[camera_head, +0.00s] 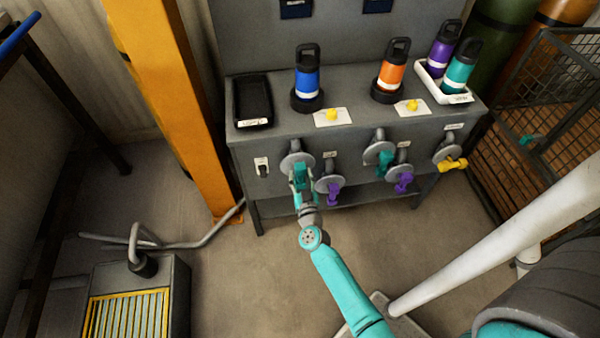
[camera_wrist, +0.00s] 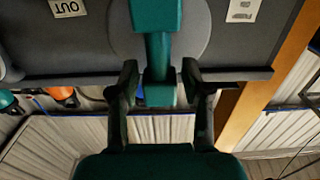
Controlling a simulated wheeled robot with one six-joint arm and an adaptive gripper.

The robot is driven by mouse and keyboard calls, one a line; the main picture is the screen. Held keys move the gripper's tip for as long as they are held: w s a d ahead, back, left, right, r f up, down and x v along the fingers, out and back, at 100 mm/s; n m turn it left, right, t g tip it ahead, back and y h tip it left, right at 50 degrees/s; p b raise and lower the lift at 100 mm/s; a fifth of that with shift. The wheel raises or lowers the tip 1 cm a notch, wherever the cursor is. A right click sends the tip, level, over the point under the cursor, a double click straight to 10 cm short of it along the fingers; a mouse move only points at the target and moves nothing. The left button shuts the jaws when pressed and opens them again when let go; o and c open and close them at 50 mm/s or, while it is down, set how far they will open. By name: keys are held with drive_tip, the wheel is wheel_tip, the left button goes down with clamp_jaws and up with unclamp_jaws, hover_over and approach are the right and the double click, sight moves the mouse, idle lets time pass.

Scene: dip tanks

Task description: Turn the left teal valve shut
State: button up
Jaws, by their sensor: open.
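The left teal valve (camera_head: 300,172) sits on a round grey plate on the front of the grey bench. In the wrist view its teal handle (camera_wrist: 158,50) comes in from the top, its end between my fingers. My gripper (camera_head: 302,187) is at this valve; in the wrist view my gripper (camera_wrist: 160,80) is open, with a finger on each side of the handle and visible gaps to it. A second teal valve (camera_head: 386,160) is further right on the same front. The wrist picture looks upside down.
Close by are a purple valve (camera_head: 333,192), another purple valve (camera_head: 403,183) and a yellow valve (camera_head: 455,164). A switch (camera_head: 261,166) is left of the teal valve. Bottles stand on the bench top (camera_head: 350,135). An orange post (camera_head: 165,90) rises at left.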

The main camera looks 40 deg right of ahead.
drive_tip(key=shift+x, duration=0.8)
clamp_jaws()
